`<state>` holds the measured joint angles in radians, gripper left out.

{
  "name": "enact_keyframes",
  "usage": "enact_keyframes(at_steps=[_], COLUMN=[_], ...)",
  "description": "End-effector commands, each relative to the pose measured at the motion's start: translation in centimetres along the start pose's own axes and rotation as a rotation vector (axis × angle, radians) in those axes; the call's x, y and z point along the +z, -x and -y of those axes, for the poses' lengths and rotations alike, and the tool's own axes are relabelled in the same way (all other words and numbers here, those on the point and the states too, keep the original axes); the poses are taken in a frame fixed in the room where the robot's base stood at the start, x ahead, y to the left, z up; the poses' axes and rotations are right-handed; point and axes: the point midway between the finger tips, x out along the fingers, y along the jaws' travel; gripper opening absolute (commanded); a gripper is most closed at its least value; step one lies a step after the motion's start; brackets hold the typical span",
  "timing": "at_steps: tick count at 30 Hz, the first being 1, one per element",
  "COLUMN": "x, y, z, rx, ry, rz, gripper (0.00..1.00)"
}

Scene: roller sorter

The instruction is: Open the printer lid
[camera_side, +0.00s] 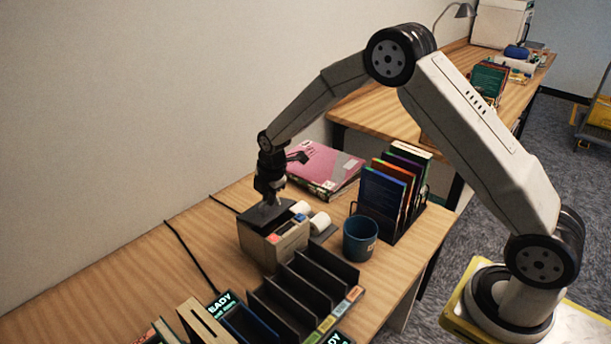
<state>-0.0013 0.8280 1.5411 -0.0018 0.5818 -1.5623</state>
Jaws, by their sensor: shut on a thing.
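The printer (274,243) is a small beige box on the wooden table, with a dark lid (258,215) on top. The lid looks roughly flat over the box; I cannot tell whether it is slightly raised. My gripper (272,199) points down at the lid from above and is shut on it. Its fingertips are small in this view, and their exact contact with the lid is hard to see.
White rolls (320,221) and a blue cup (360,238) stand right of the printer. A black slotted rack (305,297) is in front. A file holder (395,196) and pink folder (322,167) are behind. Clear table lies left, crossed by a black cable (190,252).

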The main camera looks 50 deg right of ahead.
Motion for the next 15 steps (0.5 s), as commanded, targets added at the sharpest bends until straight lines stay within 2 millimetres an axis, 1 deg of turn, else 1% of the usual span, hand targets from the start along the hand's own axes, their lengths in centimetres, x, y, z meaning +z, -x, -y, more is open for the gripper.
enact_keyframes(at_steps=[1,15], x=[0.0,0.0], y=[0.2,0.8], z=[-0.9,-4.6], rx=[0.019,0.006], ry=[0.002,0.002], rz=[0.0,0.001], gripper=[0.0,0.0])
